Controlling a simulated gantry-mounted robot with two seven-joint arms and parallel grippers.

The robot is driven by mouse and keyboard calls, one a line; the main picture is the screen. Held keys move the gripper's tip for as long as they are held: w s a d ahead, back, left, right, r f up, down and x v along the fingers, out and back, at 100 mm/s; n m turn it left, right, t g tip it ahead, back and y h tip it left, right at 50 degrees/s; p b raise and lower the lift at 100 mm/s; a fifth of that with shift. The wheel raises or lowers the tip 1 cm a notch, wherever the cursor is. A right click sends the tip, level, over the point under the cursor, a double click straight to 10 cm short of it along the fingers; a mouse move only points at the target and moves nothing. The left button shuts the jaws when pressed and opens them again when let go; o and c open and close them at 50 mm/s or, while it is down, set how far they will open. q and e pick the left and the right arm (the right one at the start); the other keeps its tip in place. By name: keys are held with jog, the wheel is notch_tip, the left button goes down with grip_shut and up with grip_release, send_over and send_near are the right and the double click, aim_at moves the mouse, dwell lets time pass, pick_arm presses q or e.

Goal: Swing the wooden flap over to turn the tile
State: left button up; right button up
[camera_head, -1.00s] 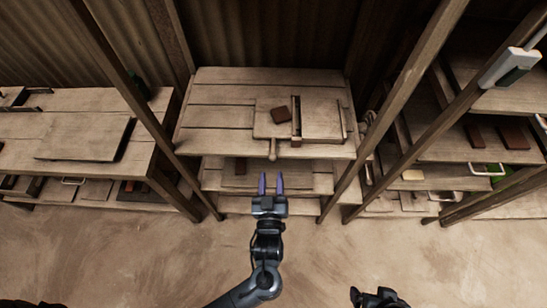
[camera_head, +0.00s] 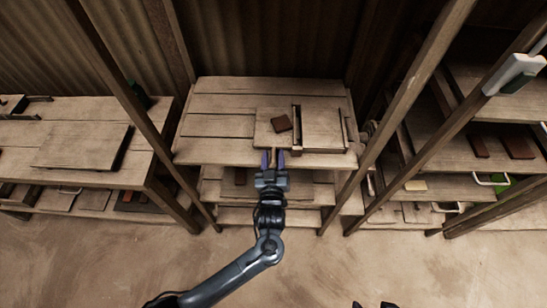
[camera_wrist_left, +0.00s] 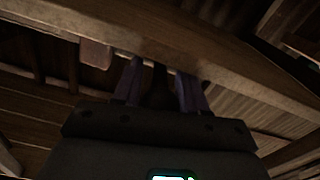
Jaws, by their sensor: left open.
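The wooden flap (camera_head: 264,134) is a square board lying flat at the left half of the press on the worktable, with its handle (camera_head: 275,154) sticking out toward me. A dark brown square tile (camera_head: 282,123) lies on the flap. The right half of the press is a plain wooden panel (camera_head: 323,129), past a dark slot. My left gripper (camera_head: 273,159) is open at the table's front edge, its purple fingers on either side of the handle. In the left wrist view its fingers (camera_wrist_left: 160,88) flank a dark shape; contact is unclear. Of my right gripper (camera_head: 372,305), only dark bits show at the bottom edge.
The worktable (camera_head: 220,124) has bare planks left of the press, and lower shelves (camera_head: 305,190) beneath its front edge. Slanting wooden posts (camera_head: 410,110) stand on both sides. Shelves with tiles stand at right; another table (camera_head: 60,110) stands at left.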

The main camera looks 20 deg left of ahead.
pick_arm(q)
jog(key=shift+w, duration=0.15)
grip_shut()
dwell(0.4)
